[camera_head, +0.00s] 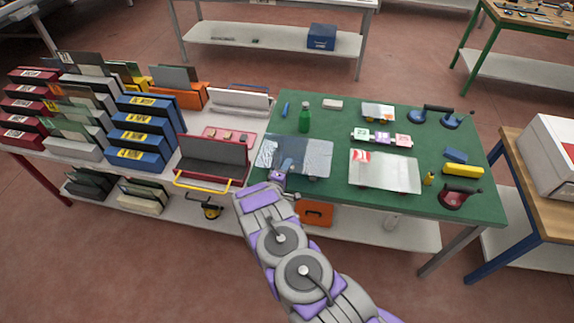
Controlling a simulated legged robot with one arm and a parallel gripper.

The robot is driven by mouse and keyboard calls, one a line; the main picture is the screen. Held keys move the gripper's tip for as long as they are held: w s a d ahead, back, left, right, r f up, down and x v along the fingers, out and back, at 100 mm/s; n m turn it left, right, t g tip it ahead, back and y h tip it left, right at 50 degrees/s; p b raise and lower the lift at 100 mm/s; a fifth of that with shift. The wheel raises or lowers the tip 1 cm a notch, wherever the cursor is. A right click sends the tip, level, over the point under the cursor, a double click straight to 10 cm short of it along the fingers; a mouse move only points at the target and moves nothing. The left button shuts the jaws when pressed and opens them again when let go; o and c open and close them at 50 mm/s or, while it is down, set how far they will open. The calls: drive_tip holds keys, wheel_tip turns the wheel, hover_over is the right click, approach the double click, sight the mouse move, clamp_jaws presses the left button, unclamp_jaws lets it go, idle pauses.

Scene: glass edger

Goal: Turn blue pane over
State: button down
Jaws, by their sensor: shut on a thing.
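The blue pane (310,152) is a flat, clear, blue-grey sheet at the left end of the green table (345,205). It lies about level, with pale reflections on it; I cannot tell whether it touches the table or is slightly raised. My gripper (284,169) is at its near edge, left of the middle. The gripper is shut, apparently on the blue pane's edge. The fingertips are small here, and the exact contact is hard to see.
A green bottle (305,118) stands just behind the pane. A white-looking pane (384,170) lies to its right. Red suction lifter (457,195) and blue suction lifter (437,115) are at the right. A red case (212,160) and blue boxes (145,130) crowd the left.

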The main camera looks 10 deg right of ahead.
drive_tip(key=shift+f+b, duration=1.75)
drive_tip(key=shift+f, duration=0.65)
drive_tip(key=shift+f+b, duration=0.3)
drive_tip(key=shift+f, duration=0.05)
drive_tip(key=c, duration=1.1)
unclamp_jaws()
drive_tip(key=shift+c, duration=0.2)
drive_tip(key=shift+s, duration=0.1)
drive_tip(key=v, duration=1.7)
drive_tip(key=shift+p, duration=0.3)
